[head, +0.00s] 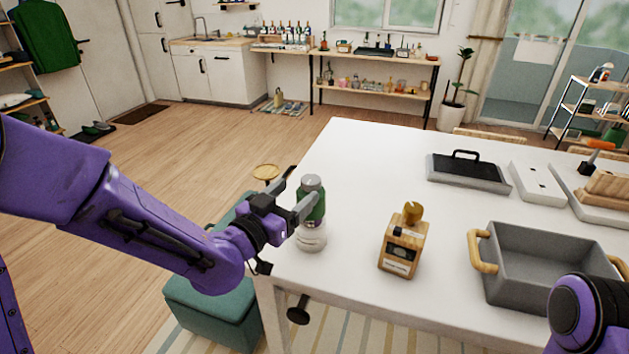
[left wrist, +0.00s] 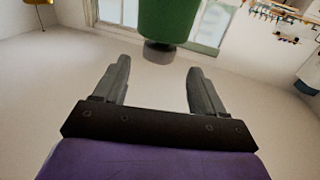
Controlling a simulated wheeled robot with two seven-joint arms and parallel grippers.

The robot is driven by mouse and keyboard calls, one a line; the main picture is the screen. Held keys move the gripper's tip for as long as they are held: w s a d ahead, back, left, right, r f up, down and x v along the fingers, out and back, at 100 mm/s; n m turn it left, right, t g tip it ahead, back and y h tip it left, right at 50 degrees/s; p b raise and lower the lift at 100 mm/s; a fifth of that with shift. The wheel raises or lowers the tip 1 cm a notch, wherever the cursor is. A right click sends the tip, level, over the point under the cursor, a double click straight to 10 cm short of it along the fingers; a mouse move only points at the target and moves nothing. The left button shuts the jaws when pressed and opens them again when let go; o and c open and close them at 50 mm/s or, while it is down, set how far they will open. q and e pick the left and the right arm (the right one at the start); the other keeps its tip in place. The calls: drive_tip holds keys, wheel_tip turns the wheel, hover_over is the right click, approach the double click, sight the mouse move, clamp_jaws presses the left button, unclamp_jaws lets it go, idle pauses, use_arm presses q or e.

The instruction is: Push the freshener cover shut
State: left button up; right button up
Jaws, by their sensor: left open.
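The freshener (head: 312,236) stands upright near the left edge of the white table. It has a pale lower body, a green upper part and a grey top. I cannot tell how far its cover is open. My left gripper (head: 303,192) is open and empty at its upper left, level with the green part. One finger overlaps the freshener's left side in the head view; contact is unclear. In the left wrist view, the green part (left wrist: 168,20) with its grey end lies just beyond the open fingertips (left wrist: 160,68). My right gripper is out of view.
A wooden bottle (head: 402,245) with a gold cap stands right of the freshener. A grey bin (head: 545,262) with wooden handles is farther right, near my right arm. A dark-handled tray (head: 468,172) lies behind. A teal ottoman (head: 212,305) stands below the table's left edge.

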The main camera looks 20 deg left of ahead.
sight(316, 176)
use_arm(q)
drive_tip(key=shift+p+x, duration=1.05)
drive_tip(key=shift+x, duration=0.2)
drive_tip(key=p+x, duration=0.1)
drive_tip(key=x, duration=0.4)
drive_tip(key=shift+w+d+f, duration=0.1)
drive_tip(key=shift+d, duration=0.05)
drive_tip(key=shift+w, duration=0.25)
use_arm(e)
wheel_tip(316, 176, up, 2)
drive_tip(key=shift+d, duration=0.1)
